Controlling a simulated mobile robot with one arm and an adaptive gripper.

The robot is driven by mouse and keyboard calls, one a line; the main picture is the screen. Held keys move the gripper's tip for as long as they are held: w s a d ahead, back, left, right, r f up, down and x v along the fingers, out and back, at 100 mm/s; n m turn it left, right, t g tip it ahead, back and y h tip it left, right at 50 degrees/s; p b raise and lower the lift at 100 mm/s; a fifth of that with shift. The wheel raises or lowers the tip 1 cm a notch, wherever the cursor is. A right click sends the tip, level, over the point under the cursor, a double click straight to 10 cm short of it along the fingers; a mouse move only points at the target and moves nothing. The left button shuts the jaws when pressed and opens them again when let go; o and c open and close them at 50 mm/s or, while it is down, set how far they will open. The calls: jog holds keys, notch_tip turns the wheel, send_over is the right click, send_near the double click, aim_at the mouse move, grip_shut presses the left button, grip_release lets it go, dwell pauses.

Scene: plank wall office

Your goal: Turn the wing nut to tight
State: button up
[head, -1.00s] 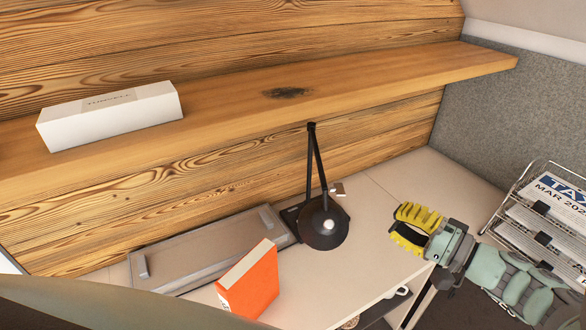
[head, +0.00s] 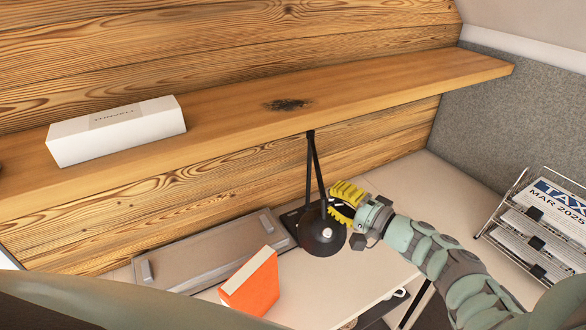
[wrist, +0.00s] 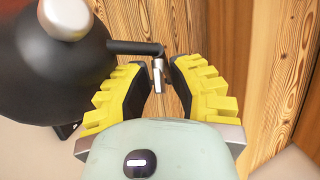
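A black desk lamp (head: 322,238) stands by the plank wall; its round head also fills the left of the wrist view (wrist: 50,75). A short black rod (wrist: 132,47) sticks out from it, and at the rod's end is a small silvery piece, which looks like the wing nut (wrist: 158,76). In the head view the nut is hidden by my fingers. My gripper (head: 335,200) is beside the lamp head. In the wrist view its yellow-backed fingers (wrist: 162,88) are open on either side of the nut, with visible gaps. I see no clear contact.
A wooden shelf (head: 380,93) overhangs the lamp, with a white box (head: 118,130) on it. A wire rack of papers (head: 545,225) stands at the right.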

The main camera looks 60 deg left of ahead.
jog(key=shift+s, duration=0.1)
grip_shut()
jog(key=shift+r+p, duration=0.1)
jog(key=shift+p, duration=0.25)
jog(key=shift+p, duration=0.3)
jog(key=m+h+p, duration=0.1)
jog(key=p, duration=0.1)
jog(key=shift+r+m+h+p, duration=0.15)
jog(key=shift+m+h+p, duration=0.15)
jog(key=shift+h+p, duration=0.1)
jog(key=shift+f+m+h+p, duration=0.2)
jog(key=shift+m+h+p, duration=0.75)
jog(key=shift+p, duration=0.45)
